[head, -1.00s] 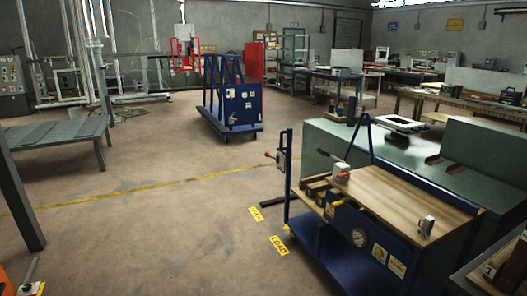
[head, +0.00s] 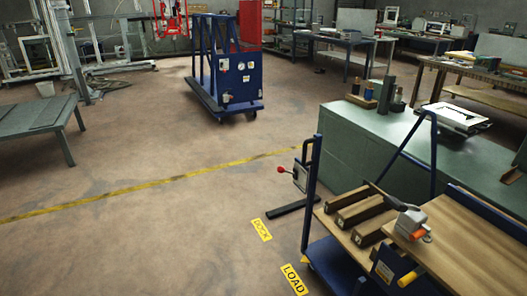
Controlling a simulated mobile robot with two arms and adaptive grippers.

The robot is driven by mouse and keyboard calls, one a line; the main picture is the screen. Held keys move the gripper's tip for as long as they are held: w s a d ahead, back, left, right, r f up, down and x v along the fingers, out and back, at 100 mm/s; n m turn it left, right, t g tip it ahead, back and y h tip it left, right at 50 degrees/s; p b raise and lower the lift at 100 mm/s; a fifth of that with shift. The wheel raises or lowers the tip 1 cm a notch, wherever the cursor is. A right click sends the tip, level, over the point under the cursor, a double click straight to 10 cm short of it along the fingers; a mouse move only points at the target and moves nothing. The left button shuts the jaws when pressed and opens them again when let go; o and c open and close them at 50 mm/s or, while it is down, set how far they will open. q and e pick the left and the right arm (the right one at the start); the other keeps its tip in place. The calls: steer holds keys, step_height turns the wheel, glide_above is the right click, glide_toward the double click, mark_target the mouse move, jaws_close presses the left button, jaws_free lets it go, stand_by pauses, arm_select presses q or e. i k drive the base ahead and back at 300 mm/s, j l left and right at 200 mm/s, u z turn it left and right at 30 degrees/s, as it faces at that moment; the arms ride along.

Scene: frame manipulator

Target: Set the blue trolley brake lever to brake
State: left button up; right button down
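A blue trolley (head: 333,262) with a wooden top stands at the lower right, cut off by the frame edge. A grey device with an orange-tipped handle (head: 408,224) sits on its top, and a dark lever reaches up and left from there. A red-knobbed lever (head: 281,170) sticks out left from a grey box beside the trolley's blue upright. I cannot tell which of these is the brake lever, nor read a brake marking. Neither of my grippers is in view.
A second blue wheeled frame (head: 238,80) stands at the back. Yellow floor labels, one reading LOAD (head: 294,279), lie left of the trolley. A green bench (head: 370,140) stands behind it, a grey table (head: 35,118) at the left. The middle floor is clear.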

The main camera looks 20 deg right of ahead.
mark_target(281, 170)
steer(key=i+l+u, duration=0.1)
steer(key=i, duration=0.3)
steer(key=i+l, duration=0.15)
steer(key=i, duration=0.3)
steer(key=i+l+u, duration=0.15)
steer(key=i, duration=0.25)
